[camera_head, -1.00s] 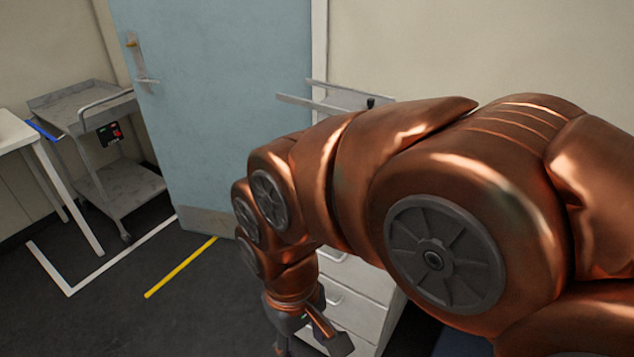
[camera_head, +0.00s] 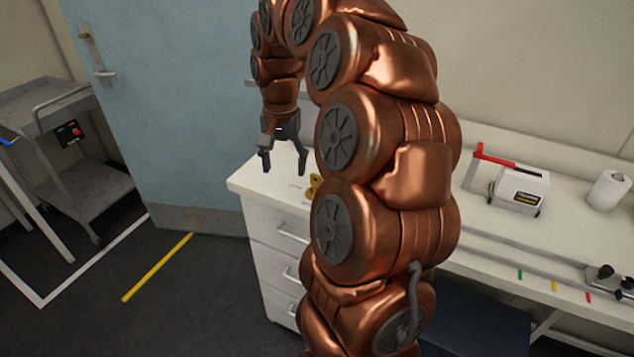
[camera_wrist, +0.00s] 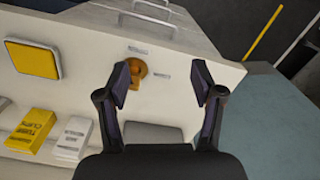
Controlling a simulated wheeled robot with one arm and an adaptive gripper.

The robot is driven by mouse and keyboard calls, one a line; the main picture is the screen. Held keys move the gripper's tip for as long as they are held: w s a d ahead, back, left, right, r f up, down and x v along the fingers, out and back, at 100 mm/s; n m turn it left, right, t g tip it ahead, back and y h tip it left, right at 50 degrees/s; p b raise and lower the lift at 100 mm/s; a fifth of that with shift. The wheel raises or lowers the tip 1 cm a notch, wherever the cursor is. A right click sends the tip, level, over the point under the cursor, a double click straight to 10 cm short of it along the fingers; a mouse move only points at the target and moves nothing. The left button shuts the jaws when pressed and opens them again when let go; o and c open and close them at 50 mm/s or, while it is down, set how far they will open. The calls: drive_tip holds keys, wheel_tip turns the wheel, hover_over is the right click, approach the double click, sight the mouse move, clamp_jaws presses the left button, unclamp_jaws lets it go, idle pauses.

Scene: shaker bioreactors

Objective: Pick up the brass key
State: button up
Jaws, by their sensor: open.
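The brass key (camera_head: 315,185) lies on the white bench top beside my arm, partly hidden by it in the head view. In the wrist view the brass key (camera_wrist: 137,70) shows as a rounded golden shape near the left fingertip, which partly overlaps it. My gripper (camera_head: 285,170) points down above the left end of the bench, open and empty. The gripper is apart from the key.
The white bench (camera_head: 262,188) has drawers below. A white device with a red handle (camera_head: 520,188) and a paper roll (camera_head: 608,190) stand further right. A cart (camera_head: 60,140) stands far left.

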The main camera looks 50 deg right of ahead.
sight(316, 175)
drive_tip(key=d+m, duration=0.1)
drive_tip(key=d, duration=0.2)
drive_tip(key=d+f+m, duration=0.1)
drive_tip(key=d, duration=0.2)
drive_tip(key=d+m, duration=0.1)
drive_tip(key=d, duration=0.2)
drive_tip(key=shift+w+d+f+m, duration=0.15)
drive_tip(key=shift+w+d+m, duration=0.15)
drive_tip(key=shift+d, duration=0.1)
drive_tip(key=shift+s+d+f+p, duration=0.15)
drive_tip(key=shift+f+p, duration=0.5)
drive_tip(key=shift+f, duration=1.25)
drive_tip(key=shift+s+a+f+p, duration=0.1)
drive_tip(key=shift+s+f+p, duration=0.35)
drive_tip(key=shift+f, duration=1.45)
drive_tip(key=shift+w, duration=0.2)
drive_tip(key=c, duration=1.2)
